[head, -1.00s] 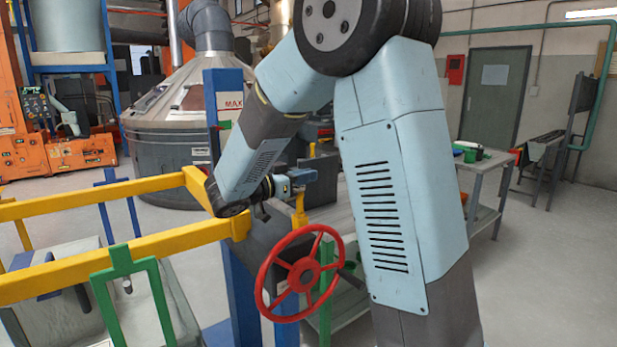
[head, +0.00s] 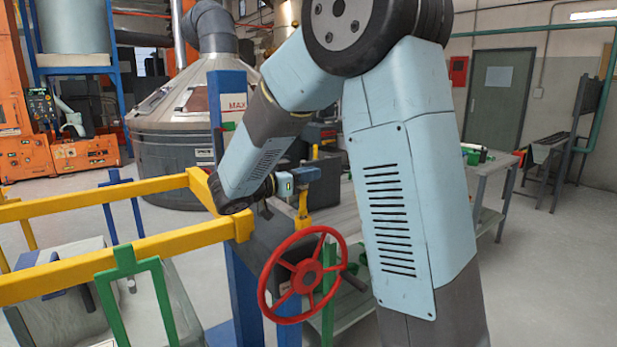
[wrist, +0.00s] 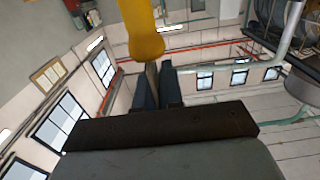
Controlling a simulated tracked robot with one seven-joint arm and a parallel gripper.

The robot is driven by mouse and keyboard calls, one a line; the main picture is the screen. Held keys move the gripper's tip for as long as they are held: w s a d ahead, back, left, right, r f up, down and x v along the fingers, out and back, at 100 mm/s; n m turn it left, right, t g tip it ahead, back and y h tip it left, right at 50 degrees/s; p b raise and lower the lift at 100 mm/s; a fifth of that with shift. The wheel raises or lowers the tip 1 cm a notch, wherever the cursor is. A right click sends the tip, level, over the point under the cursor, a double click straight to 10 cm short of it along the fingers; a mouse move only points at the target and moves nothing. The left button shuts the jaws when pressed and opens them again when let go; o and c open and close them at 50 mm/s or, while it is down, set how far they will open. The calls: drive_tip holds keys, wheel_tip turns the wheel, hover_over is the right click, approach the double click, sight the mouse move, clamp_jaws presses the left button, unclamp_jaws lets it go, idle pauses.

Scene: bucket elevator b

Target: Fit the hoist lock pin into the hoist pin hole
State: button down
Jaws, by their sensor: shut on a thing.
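My gripper (head: 312,174) shows small in the head view, beyond the yellow rail corner and above the red handwheel. In the wrist view its two dark fingers (wrist: 158,88) are shut on a thin grey shaft. This shaft runs into a thick, rounded yellow part (wrist: 141,28) at the top edge; together they look like the hoist lock pin. In the head view a yellow piece (head: 303,211) is directly below my gripper, and I cannot tell whether it belongs to the pin or to the machine. I cannot make out the hoist pin hole in either view.
The red handwheel (head: 303,277) stands below my gripper. Yellow rails (head: 120,268) and a green frame (head: 118,290) are at the left, with a blue post (head: 232,120) behind. A grey workbench (head: 490,165) is at the right; open floor lies beyond it.

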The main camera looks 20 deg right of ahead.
drive_tip(key=shift+r, duration=0.25)
drive_tip(key=shift+r, duration=2.5)
drive_tip(key=shift+r, duration=0.15)
drive_tip(key=shift+r, duration=1.9)
drive_tip(key=shift+s, duration=0.1)
